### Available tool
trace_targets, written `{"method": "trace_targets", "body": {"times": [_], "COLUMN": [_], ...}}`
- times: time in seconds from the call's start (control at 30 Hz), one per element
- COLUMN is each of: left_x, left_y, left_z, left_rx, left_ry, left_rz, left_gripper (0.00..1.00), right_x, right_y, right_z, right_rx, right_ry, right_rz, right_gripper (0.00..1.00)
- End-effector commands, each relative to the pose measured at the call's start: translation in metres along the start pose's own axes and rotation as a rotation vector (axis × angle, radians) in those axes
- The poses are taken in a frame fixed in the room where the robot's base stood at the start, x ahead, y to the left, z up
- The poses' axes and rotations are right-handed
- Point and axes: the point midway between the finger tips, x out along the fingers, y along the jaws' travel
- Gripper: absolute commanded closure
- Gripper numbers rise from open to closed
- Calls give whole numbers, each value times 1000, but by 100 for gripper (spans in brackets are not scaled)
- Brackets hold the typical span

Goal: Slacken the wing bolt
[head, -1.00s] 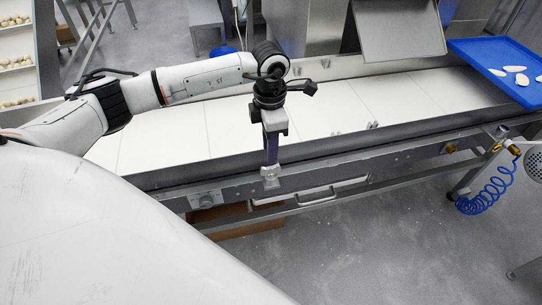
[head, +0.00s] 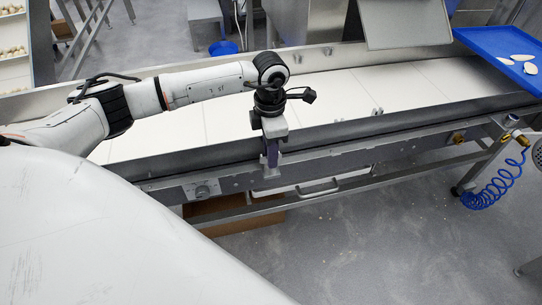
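My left gripper (head: 272,162) points down at the front side rail of the conveyor (head: 225,186), left of the picture's middle. Its fingertips are at or just above a small pale metal fitting (head: 271,173) on that rail. I cannot tell whether they touch it, or whether the fingers are open or shut. No wing bolt can be clearly made out; the fitting is small and partly covered by the gripper. My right gripper is not in view.
A small box with a round knob (head: 202,191) sits on the rail to the left. A white-fronted drawer or tray (head: 318,187) is below the rail. A blue tray (head: 490,42) with pale pieces stands at the right. A coiled blue hose (head: 490,190) hangs at the right end.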

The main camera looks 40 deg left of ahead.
Motion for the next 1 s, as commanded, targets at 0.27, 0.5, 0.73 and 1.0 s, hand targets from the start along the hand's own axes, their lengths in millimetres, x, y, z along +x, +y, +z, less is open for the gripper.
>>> {"method": "trace_targets", "body": {"times": [0.27, 0.5, 0.73, 1.0], "left_x": [0, -1, -4, -4], "left_y": [0, 0, 0, 0], "left_z": [0, 0, 0, 0], "left_rx": [0, -12, -317, -770], "left_ry": [0, 0, 0, 2], "left_rz": [0, 0, -1, -1], "left_gripper": [80, 100, 100, 100], "right_x": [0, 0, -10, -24], "right_y": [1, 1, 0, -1], "right_z": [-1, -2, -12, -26], "right_rx": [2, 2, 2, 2], "right_ry": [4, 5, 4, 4], "right_rz": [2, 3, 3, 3], "right_gripper": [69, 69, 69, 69]}}
